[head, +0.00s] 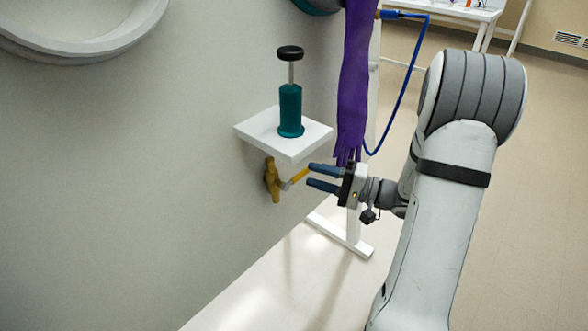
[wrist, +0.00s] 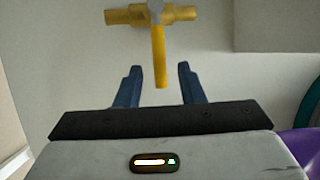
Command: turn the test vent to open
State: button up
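The test vent is a brass valve (head: 271,180) on the grey wall, below a small white shelf. Its yellow lever handle (head: 299,175) sticks out toward my gripper. In the wrist view the valve body (wrist: 125,16) lies crosswise at the top, and the yellow handle (wrist: 159,58) points straight toward me. My gripper (head: 315,177) is open, with two blue fingers. In the wrist view the handle's end lies between the open fingertips (wrist: 157,70), with a visible gap on each side.
A white shelf (head: 284,136) with a teal hand pump (head: 290,109) sits just above the valve. A purple glove (head: 354,85) hangs close by my wrist. A blue hose (head: 408,75) hangs behind it. A white stand foot (head: 340,236) is on the floor below.

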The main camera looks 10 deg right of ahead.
aim_at(298, 177)
jog(key=x, duration=0.5)
jog(key=shift+w+a+b, duration=0.15)
jog(key=shift+a+b, duration=0.15)
jog(key=shift+a, duration=0.05)
jog(key=shift+c, duration=0.3)
grip_shut()
